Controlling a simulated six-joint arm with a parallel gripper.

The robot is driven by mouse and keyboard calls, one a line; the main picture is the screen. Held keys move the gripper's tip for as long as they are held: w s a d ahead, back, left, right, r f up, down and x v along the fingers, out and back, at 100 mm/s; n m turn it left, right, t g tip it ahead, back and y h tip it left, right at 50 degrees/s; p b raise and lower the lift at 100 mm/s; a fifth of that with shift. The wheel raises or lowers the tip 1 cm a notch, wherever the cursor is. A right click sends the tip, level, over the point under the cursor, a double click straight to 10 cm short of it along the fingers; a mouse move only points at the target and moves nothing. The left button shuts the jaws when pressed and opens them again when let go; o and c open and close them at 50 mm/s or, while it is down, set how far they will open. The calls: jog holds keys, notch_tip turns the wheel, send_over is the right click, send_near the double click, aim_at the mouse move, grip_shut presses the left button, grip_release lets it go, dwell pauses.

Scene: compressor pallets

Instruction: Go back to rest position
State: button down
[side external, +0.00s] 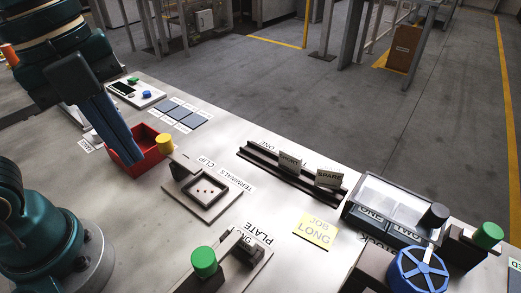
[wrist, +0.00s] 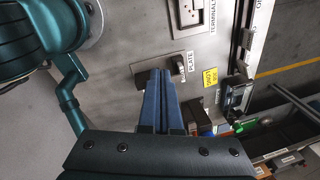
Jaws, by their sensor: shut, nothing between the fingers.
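My gripper (side external: 128,158) is at the upper left of the side external view, with long blue fingers pointing down. Its fingers lie together, shut and empty; they also show in the wrist view (wrist: 160,74). In the side external view the fingers cross in front of a red bin (side external: 152,161) and hide part of it. I cannot tell how high the tips are above the bench. In the wrist view the fingertips overlap the plate fixture marked PLATE (wrist: 146,78), with no clear contact.
The grey bench (side external: 130,220) holds a terminals tray (side external: 205,208), a dark rail (side external: 262,159) with cards, and a yellow LONG JOB card (side external: 316,231). A clear-lidded box (side external: 390,208), a blue handwheel (side external: 418,271) and a green cylinder (side external: 204,262) stand toward the front and right.

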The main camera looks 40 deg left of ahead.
jog(key=a+f+n+t, duration=0.2)
jog(key=n, duration=0.8)
jog(key=w+a+f+n+t+y, duration=0.1)
jog(key=a+f+n+t, duration=0.1)
jog(key=n, duration=0.9)
jog(key=shift+w+a+n, duration=0.2)
jog(key=shift+a+n, duration=0.1)
jog(key=shift+a, duration=0.1)
